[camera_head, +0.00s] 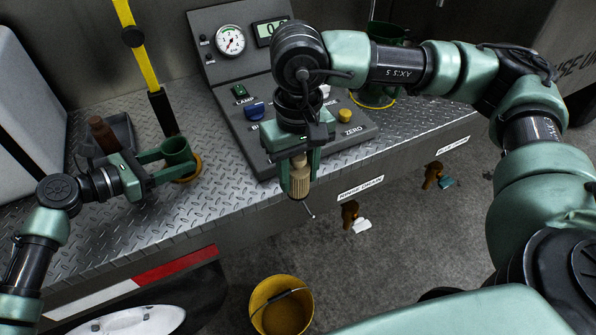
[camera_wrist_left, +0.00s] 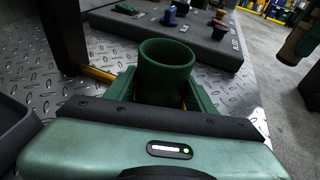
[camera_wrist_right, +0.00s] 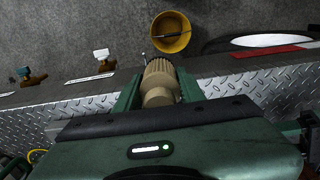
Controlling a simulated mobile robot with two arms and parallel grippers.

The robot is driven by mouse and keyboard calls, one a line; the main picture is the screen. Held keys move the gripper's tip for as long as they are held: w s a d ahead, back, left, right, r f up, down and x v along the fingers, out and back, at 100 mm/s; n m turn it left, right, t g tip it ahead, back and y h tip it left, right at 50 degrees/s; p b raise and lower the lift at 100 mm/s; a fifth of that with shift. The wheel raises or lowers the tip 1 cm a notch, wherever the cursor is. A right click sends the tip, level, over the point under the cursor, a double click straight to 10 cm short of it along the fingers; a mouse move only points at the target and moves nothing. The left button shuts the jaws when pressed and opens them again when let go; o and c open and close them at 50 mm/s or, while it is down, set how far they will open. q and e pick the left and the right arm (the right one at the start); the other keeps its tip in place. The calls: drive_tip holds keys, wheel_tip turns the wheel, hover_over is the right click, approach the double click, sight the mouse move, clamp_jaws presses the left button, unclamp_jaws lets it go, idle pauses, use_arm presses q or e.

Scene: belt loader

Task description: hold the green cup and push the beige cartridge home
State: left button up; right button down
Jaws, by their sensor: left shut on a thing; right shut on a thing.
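The green cup (camera_head: 176,153) stands upright by a yellow ring on the diamond-plate deck, left of the control panel. It also shows in the left wrist view (camera_wrist_left: 166,66). My left gripper (camera_head: 170,155) is shut on the cup, one finger on each side. The beige cartridge (camera_head: 299,180) is ribbed and hangs upright below my right gripper (camera_head: 299,165), which is shut on it. The cartridge also shows in the right wrist view (camera_wrist_right: 159,82). It is in front of the panel near the deck's front edge, apart from the cup and to its right.
The control panel (camera_head: 240,72) with gauge, display and knobs stands behind my right gripper. A second green cup (camera_head: 385,38) is partly hidden behind my right arm. A yellow bucket (camera_head: 281,305) stands on the ground below. Brown taps (camera_head: 349,212) stick out of the front face.

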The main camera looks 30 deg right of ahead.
drive_tip(key=w+a+r+m, duration=0.1)
drive_tip(key=w+a+r, duration=0.1)
drive_tip(key=w+a, duration=0.35)
drive_tip(key=w+a+r+m, duration=0.1)
drive_tip(key=w+a+r, duration=0.2)
drive_tip(key=w, duration=0.5)
wheel_tip(320, 180, up, 5)
drive_tip(key=m, duration=0.3)
hover_over(179, 157)
drive_tip(key=w, duration=0.3)
drive_tip(key=shift+s+a+r, duration=0.1)
drive_tip(key=shift+a+r, duration=0.05)
drive_tip(key=shift+r, duration=0.05)
wheel_tip(179, 157, down, 6)
drive_tip(key=shift+f, duration=2.05)
idle(2.8)
